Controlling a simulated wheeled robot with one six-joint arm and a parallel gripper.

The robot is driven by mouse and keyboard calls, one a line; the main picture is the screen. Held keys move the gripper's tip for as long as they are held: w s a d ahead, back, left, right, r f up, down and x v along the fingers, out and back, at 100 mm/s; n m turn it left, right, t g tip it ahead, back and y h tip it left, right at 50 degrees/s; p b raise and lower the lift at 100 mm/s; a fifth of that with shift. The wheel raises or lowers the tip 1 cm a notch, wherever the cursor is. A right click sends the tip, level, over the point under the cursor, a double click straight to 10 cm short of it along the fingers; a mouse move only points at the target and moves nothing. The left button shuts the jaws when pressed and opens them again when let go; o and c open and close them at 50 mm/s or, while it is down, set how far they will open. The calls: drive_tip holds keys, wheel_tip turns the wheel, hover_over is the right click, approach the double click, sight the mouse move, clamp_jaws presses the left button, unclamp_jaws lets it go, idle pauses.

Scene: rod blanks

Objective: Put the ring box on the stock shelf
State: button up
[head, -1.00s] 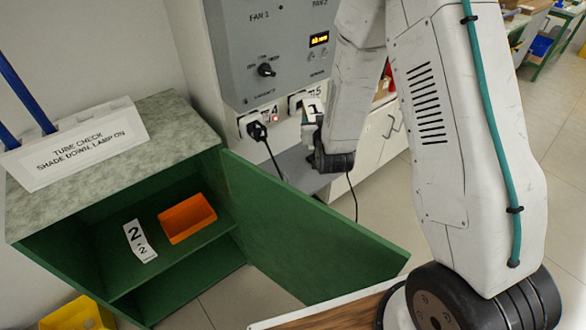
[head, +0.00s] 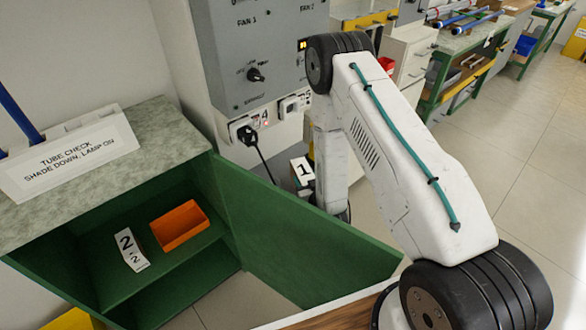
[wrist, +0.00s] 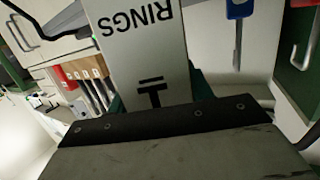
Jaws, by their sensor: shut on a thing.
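The ring box (wrist: 145,45) is a pale box with "RINGS" printed upside down in the wrist view. My gripper (wrist: 155,105) is shut on it; the dark jaw edge hides its near end. In the head view, a white block marked "1" (head: 303,170) shows beside my lowered wrist, behind the green door; I cannot tell whether it is the ring box. My fingertips are hidden there. No shelf is labelled as stock. An open green cabinet (head: 165,108) has an inner shelf (head: 115,285) at the left.
An orange bin (head: 180,226) and a "2" card (head: 131,250) are on the cabinet shelf. The open green door (head: 290,245) stands between the cabinet and my wrist. A grey control panel (head: 250,45) and plugged cable (head: 262,155) are behind. Floor at right is clear.

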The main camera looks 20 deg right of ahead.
sight(292, 165)
drive_tip(key=w, duration=0.2)
drive_tip(key=w+a, duration=0.1)
drive_tip(key=w, duration=0.1)
drive_tip(key=shift+w+a+r, duration=0.1)
drive_tip(key=shift+r, duration=0.05)
drive_tip(key=w, duration=0.2)
drive_tip(key=w+a, duration=0.1)
drive_tip(key=w, duration=0.1)
drive_tip(key=shift+s+f, duration=0.2)
drive_tip(key=shift+f, duration=0.45)
drive_tip(key=o, duration=1.2)
drive_tip(key=shift+f, duration=0.1)
